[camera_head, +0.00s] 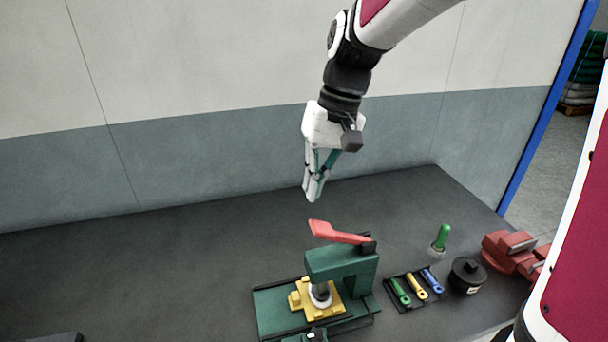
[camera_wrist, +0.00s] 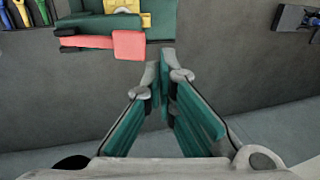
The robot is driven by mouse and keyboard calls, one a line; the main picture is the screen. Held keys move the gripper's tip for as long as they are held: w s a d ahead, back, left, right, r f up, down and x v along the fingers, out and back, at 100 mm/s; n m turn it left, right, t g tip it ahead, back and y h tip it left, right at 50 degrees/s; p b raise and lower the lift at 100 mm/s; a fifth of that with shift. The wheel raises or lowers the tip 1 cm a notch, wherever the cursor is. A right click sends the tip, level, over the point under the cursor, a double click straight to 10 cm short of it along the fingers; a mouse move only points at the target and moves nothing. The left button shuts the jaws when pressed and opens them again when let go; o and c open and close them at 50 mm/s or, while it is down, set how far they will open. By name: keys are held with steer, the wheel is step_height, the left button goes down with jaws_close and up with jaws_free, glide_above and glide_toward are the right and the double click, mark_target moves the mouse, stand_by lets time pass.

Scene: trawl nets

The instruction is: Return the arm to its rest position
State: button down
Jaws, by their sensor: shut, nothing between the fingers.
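My gripper (camera_head: 312,197) hangs from my raised arm above the back of the dark table, pointing down, shut and empty. In the wrist view its fingertips (camera_wrist: 166,66) meet with nothing between them. A green press (camera_head: 342,263) with a red lever (camera_head: 338,233) stands on the table below and in front of my gripper, clear of it. A yellow fixture (camera_head: 303,302) with a white ring sits in the press. The red lever also shows in the wrist view (camera_wrist: 129,44), just beyond the fingertips.
The wall (camera_head: 220,165) rises behind the table. The table's left side is mostly bare.

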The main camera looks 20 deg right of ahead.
stand_by(0.3)
steer(key=s+d+r+t+h, duration=0.1)
steer(key=s+d+r+t, duration=0.1)
steer(key=s, duration=0.6)
steer(key=s+d+r+t+h, duration=0.1)
steer(key=s+d+r+t, duration=0.1)
steer(key=s, duration=0.7)
steer(key=shift+r+t+h, duration=0.3)
steer(key=shift+t+h, duration=0.1)
steer(key=shift+t, duration=0.4)
